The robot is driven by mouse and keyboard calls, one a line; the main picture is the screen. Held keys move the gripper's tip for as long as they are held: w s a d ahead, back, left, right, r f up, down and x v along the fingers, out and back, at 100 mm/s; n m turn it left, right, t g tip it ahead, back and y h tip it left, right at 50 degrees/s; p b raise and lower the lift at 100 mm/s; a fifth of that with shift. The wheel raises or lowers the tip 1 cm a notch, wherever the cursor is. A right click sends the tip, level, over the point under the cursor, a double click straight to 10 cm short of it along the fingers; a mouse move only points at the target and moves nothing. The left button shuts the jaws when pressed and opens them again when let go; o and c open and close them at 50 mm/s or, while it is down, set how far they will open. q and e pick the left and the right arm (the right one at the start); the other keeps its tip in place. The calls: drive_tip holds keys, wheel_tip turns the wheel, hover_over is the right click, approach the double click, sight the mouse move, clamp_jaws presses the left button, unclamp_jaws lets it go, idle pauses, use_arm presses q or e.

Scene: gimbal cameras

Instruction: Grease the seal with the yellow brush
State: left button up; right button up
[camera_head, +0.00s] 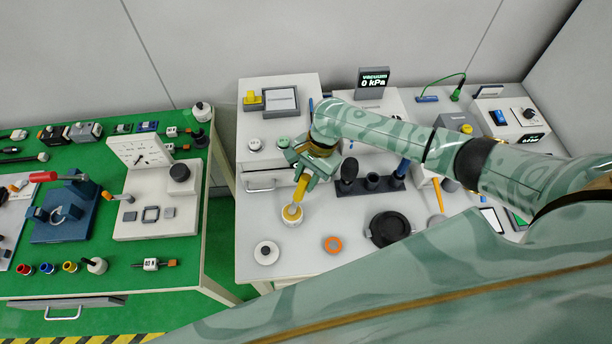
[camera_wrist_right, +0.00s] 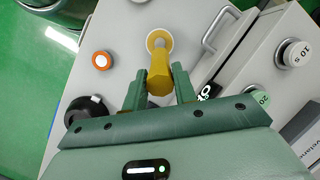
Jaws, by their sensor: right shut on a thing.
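My right gripper (camera_head: 306,172) is shut on the yellow brush (camera_head: 299,190), which points down. The brush also shows between the fingers in the right wrist view (camera_wrist_right: 160,75). Its lower end is at a small round pot (camera_head: 292,214) with a pale yellow inside; the bristles are hidden, so I cannot tell how deep they sit. The pot also shows in the right wrist view (camera_wrist_right: 159,39). An orange ring (camera_head: 332,244), which looks like the seal, lies flat on the white bench to the right of the pot, apart from the brush. My left gripper is not in view.
A black round part (camera_head: 388,229) stands right of the ring. A white round part (camera_head: 266,253) is at the front left. A dark holder (camera_head: 372,184) stands behind. A vacuum display (camera_head: 374,78) reads 0 kPa. A green table (camera_head: 200,230) with tools is on the left.

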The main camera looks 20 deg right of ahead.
drive_tip(key=shift+s+f+p, duration=0.15)
drive_tip(key=shift+p, duration=0.15)
idle(1.0)
wheel_tip(320, 180, up, 2)
drive_tip(key=p, duration=0.3)
drive_tip(key=shift+r, duration=0.2)
wheel_tip(320, 180, up, 5)
drive_tip(key=p, duration=0.7)
drive_tip(key=shift+f, duration=0.1)
idle(0.4)
